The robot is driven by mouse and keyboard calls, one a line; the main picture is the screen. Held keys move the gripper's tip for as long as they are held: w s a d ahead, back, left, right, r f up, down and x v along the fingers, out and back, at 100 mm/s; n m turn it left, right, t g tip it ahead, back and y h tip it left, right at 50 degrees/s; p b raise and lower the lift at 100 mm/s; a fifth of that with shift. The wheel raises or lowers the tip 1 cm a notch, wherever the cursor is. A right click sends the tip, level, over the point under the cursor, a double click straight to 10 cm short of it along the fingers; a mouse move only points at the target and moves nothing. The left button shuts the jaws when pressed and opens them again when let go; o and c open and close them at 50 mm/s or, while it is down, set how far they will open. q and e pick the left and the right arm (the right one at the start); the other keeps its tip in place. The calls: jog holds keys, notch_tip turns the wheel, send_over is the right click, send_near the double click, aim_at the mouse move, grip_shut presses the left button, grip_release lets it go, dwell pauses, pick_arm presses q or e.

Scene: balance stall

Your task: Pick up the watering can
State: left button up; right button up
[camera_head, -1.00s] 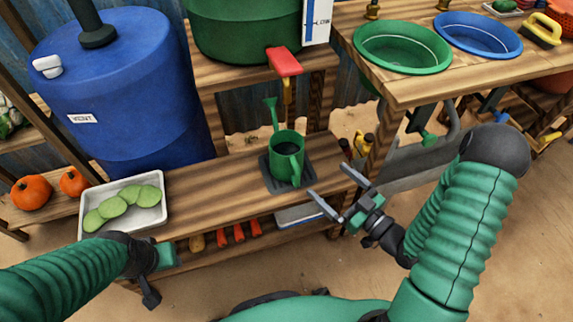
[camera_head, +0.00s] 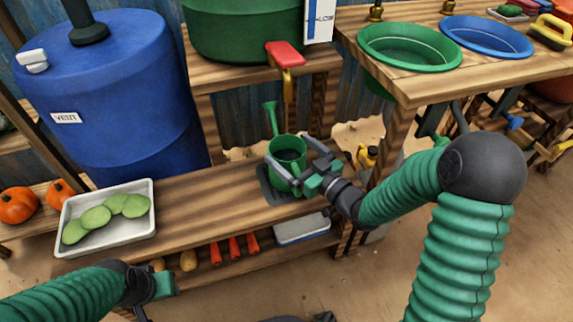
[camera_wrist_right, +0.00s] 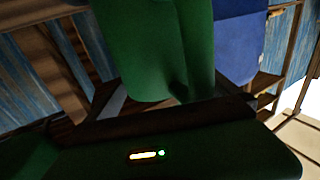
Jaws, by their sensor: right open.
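The green watering can (camera_head: 287,151) stands upright on a dark square mat (camera_head: 268,193) on the wooden bench, its spout rising at the back left. My right gripper (camera_head: 289,159) is open, with its two fingers on either side of the can's near part. I cannot tell whether the fingers touch the can. In the right wrist view a green surface (camera_wrist_right: 160,50), likely the can, fills the upper middle. My left gripper (camera_head: 152,288) is low at the left, near the bench's front edge and away from the can; its fingers are not clear.
A white tray (camera_head: 142,231) with green slices lies on the bench's left. A red-handled brass tap (camera_head: 285,57) hangs above and behind the can. A blue barrel (camera_head: 110,100) stands back left. A table with green (camera_head: 409,62) and blue (camera_head: 487,50) basins is at right.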

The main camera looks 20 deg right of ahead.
jog(key=c, duration=1.8)
jog(key=shift+r, duration=0.1)
